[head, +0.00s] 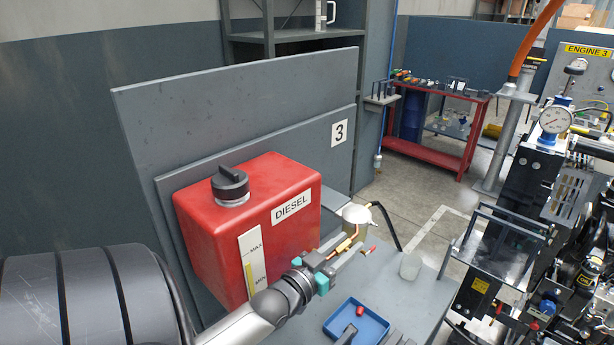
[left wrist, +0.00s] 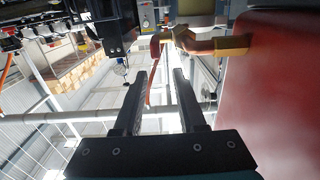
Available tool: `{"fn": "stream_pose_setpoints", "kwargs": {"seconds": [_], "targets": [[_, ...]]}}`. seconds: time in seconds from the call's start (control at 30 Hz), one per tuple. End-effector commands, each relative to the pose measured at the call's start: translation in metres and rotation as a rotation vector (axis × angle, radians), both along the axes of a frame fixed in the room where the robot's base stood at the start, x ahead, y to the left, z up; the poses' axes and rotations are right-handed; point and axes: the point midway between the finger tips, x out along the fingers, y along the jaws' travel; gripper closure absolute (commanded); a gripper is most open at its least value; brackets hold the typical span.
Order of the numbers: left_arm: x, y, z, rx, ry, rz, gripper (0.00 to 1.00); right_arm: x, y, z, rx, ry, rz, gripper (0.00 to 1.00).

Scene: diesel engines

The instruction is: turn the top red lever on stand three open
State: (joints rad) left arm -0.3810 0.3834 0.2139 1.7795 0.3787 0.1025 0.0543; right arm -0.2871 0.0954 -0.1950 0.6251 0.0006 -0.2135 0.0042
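The stand marked 3 carries a red diesel tank (head: 250,215). A brass pipe with a valve (head: 344,243) comes out of its right side, and it also shows in the left wrist view (left wrist: 208,45). A small red lever end (head: 371,250) shows just right of my left gripper (head: 346,254). In the left wrist view a red lever (left wrist: 155,47) lies just beyond the fingertips of my left gripper (left wrist: 166,72). Those fingers are apart with nothing seen held between them. Whether a finger touches the lever cannot be told. My right gripper is out of view.
A blue tray (head: 334,328) with a red item lies on the grey bench (head: 412,300) below the gripper. A whitish cup-like container (head: 356,214) and a grey cup (head: 411,266) stand near the pipe. The engine (head: 555,190) fills the right; open floor lies between.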

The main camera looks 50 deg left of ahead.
Motion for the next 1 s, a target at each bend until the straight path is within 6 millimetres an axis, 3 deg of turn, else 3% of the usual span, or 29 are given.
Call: {"fn": "stream_pose_setpoints", "kwargs": {"seconds": [0.6,1.0], "targets": [[-0.096,-0.011,-0.001,-0.001,0.001,0.001,0.6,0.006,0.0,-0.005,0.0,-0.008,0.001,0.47],[-0.116,-0.013,0.001,-0.001,-0.003,0.001,0.6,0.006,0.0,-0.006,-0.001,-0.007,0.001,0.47]]}}
